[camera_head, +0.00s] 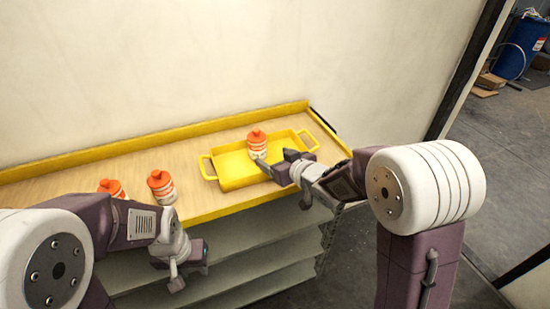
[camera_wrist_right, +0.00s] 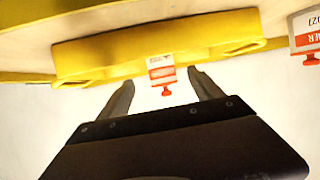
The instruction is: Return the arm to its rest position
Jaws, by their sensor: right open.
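My right gripper (camera_head: 283,182) is open at the front edge of the yellow tray; its two fingers (camera_wrist_right: 162,88) also show spread apart in the right wrist view. A small white bottle with orange bands and an orange cap (camera_head: 257,144) stands upright in the tray, just beyond the fingers. In the wrist view a bottle (camera_wrist_right: 161,70) appears upside down, in line with the gap between the fingertips, and nothing is visibly gripped. My left gripper (camera_head: 178,272) hangs in front of the shelf at the lower left; its jaw opening is unclear.
The yellow two-handled tray (camera_head: 235,182) rests on a wooden shelf top with a yellow rim (camera_head: 150,138). Two similar bottles (camera_head: 161,187) (camera_head: 112,188) stand at the left, one partly hidden by my left arm. A pale wall rises behind; a blue drum (camera_head: 518,48) is far right.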

